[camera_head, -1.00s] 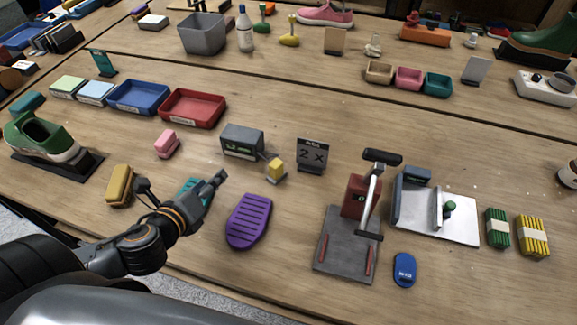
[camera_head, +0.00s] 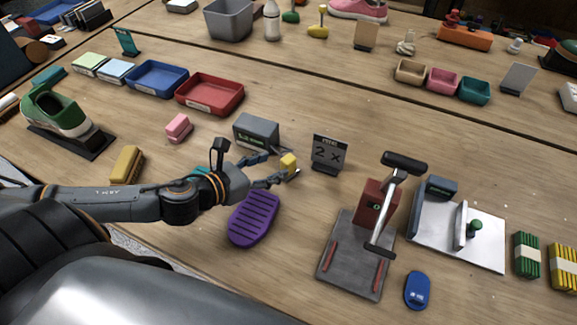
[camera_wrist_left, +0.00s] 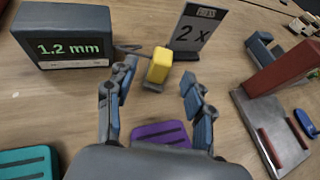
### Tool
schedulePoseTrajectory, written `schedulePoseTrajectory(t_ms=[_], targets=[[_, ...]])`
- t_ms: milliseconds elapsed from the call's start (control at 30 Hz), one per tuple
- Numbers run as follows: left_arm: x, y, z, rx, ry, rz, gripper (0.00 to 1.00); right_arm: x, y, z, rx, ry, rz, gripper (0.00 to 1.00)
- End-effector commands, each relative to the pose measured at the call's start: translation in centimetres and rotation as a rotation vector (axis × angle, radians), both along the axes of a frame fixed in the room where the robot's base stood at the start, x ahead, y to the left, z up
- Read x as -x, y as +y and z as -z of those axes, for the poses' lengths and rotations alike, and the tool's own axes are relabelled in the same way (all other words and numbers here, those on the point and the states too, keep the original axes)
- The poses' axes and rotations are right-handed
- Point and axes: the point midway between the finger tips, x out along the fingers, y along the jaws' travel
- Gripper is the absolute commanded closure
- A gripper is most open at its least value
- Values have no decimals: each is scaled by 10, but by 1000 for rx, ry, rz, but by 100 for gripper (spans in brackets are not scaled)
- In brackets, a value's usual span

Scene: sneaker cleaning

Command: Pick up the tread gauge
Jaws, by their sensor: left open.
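The tread gauge appears to be the small yellow block (camera_head: 289,161) on a small dark base, beside a grey display box (camera_head: 256,132). In the left wrist view the yellow block (camera_wrist_left: 159,65) stands upright and the display box (camera_wrist_left: 66,37) reads "1.2 mm". A thin dark cable or rod runs between them. My left gripper (camera_head: 277,168) is open just in front of the yellow block. In the left wrist view, the fingers of my left gripper (camera_wrist_left: 159,76) are spread to either side of the block, with gaps visible. My right gripper is not in view.
A "2 x" sign (camera_head: 329,154) stands close behind and right of the block. A purple sole (camera_head: 254,219) lies in front. A press-like stand (camera_head: 352,273) is to the right. A pink block (camera_head: 178,127) and red tray (camera_head: 213,93) lie left and behind.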

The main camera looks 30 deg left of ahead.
Motion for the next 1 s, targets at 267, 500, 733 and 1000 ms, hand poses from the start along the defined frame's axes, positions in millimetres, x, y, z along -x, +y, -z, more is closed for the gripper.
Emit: schedulePoseTrajectory(t_ms=[267, 500, 733, 1000], targets=[[-27, -10, 10, 3, -2, 1, 47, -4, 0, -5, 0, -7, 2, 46], [-37, -15, 14, 3, -1, 2, 47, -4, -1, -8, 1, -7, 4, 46], [-66, -26, 24, 5, -3, 2, 47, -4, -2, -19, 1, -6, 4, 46], [-78, -31, 33, 1, 0, 5, 47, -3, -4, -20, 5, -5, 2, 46]])
